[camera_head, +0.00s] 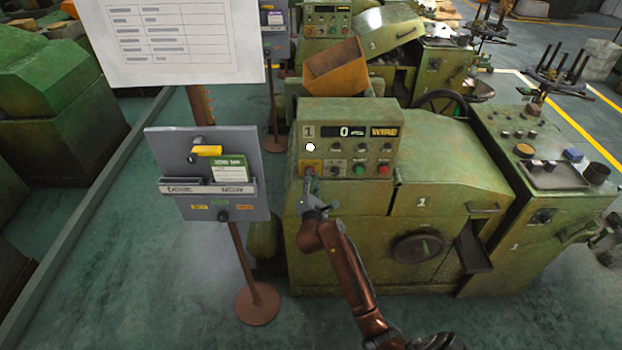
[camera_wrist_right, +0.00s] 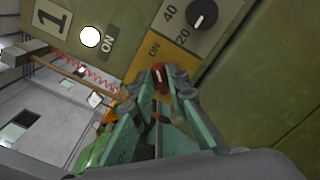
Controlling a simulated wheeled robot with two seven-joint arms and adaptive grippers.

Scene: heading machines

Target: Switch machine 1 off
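Machine 1 (camera_head: 440,165) is green, with a control panel on its upper left front marked "1". A round white lamp (camera_head: 310,147) on the panel looks lit; it also shows in the right wrist view (camera_wrist_right: 90,37) beside an "ON" label. Below it is a yellow switch plate (camera_head: 313,164) with a red rotary knob (camera_wrist_right: 158,72). My right gripper (camera_head: 310,180) is at this plate. In the right wrist view its fingertips (camera_wrist_right: 161,78) are close on both sides of the red knob and appear to grip it. They partly hide the knob and plate. My left gripper is not in view.
A grey card holder (camera_head: 207,205) on a stand with a round base (camera_head: 257,303) is left of the machine. A white notice board (camera_head: 170,40) is above it. A black-white dial (camera_wrist_right: 202,15) is beside the switch plate. An orange bin (camera_head: 336,70) is behind the panel.

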